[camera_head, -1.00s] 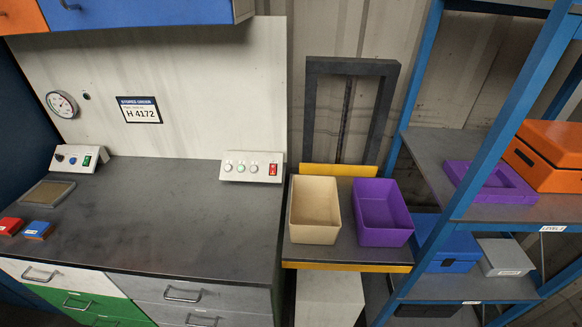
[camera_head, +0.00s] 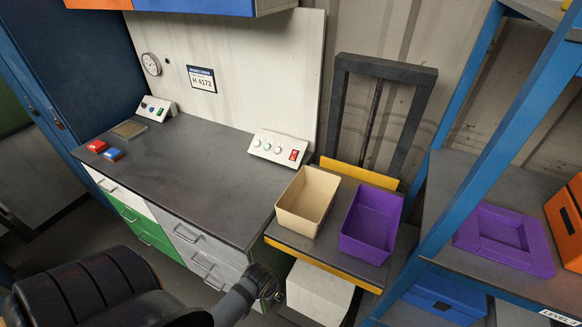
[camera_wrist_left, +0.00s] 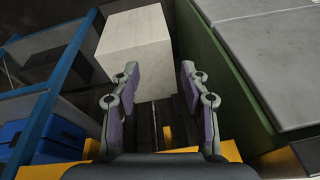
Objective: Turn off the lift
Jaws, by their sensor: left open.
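The lift stands right of the workbench in the head view, with a dark upright frame (camera_head: 425,75) and a yellow-edged platform (camera_head: 335,266). A white control box (camera_head: 278,148) sits at the bench's right end, with several round buttons and a red rocker switch (camera_head: 294,155). A second small box (camera_head: 158,108) with a green switch (camera_head: 160,112) stands at the back left of the bench. My left gripper (camera_wrist_left: 157,72) is open and empty in the left wrist view, low beside the bench and pointing towards a pale block. My right gripper is not in view.
A beige bin (camera_head: 307,200) and a purple bin (camera_head: 371,222) stand on the lift platform. A blue-framed shelf (camera_head: 470,150) is at the right. A pale block (camera_wrist_left: 134,42) stands below the platform. The middle of the bench top (camera_head: 200,165) is clear.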

